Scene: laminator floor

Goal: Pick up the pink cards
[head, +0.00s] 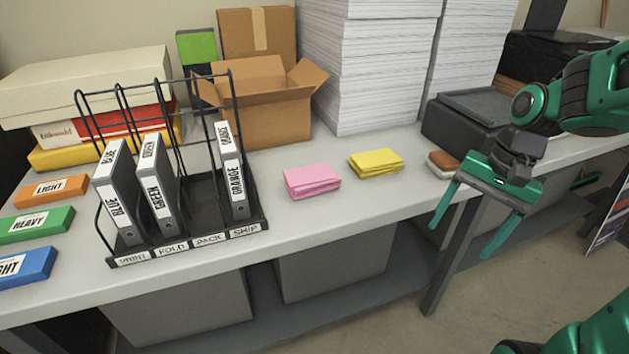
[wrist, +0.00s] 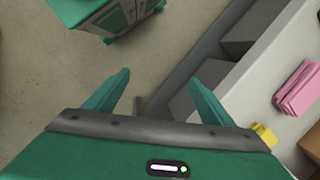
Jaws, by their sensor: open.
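The pink cards (head: 312,181) lie as a small stack on the grey table, right of the file rack. They also show at the right edge of the wrist view (wrist: 297,88). My gripper (head: 470,222) is open and empty in front of the table's edge, to the right of the pink cards and well apart from them. In the wrist view its two fingers (wrist: 158,92) point over the floor and the table's front side.
A yellow card stack (head: 376,163) lies just right of the pink one. A brown-and-white block (head: 443,163) is near my gripper. A wire rack (head: 190,235) with labelled binders stands left. An open cardboard box (head: 265,112) and paper stacks (head: 365,75) stand behind.

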